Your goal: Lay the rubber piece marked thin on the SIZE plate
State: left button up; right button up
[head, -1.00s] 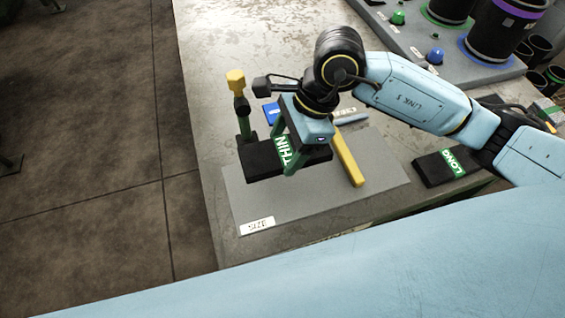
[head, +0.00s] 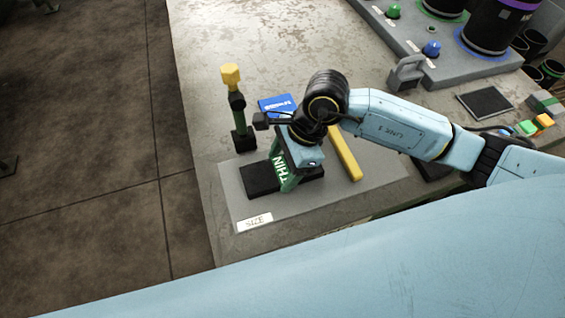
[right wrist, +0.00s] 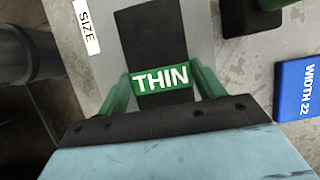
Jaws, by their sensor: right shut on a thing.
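The black rubber piece with the green THIN label (head: 262,180) is at the grey SIZE plate (head: 300,205), over its left part. My right gripper (head: 286,184) is shut on it from above, with green fingers on both sides of the label. In the right wrist view the THIN piece (right wrist: 155,35) runs away between the fingers (right wrist: 162,85), over the plate (right wrist: 200,30). I cannot tell for sure whether its underside touches the plate. The white SIZE label (head: 255,222) is clear of the piece. My left gripper is not in view.
A yellow-topped post (head: 236,105) stands behind the plate, near a blue block (head: 277,104) marked WIDTH 22 in the wrist view. A dark piece (head: 432,168) lies partly hidden under my right arm.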

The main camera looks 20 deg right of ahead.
jog(key=o, duration=1.3)
jog(key=shift+c, duration=0.2)
jog(key=shift+d+r, duration=0.1)
jog(key=shift+r, duration=0.15)
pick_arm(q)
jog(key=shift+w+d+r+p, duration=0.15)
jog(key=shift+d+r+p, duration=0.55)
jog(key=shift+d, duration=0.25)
pick_arm(e)
jog(key=v, duration=1.1)
jog(key=shift+r, duration=0.25)
jog(key=shift+d, duration=0.15)
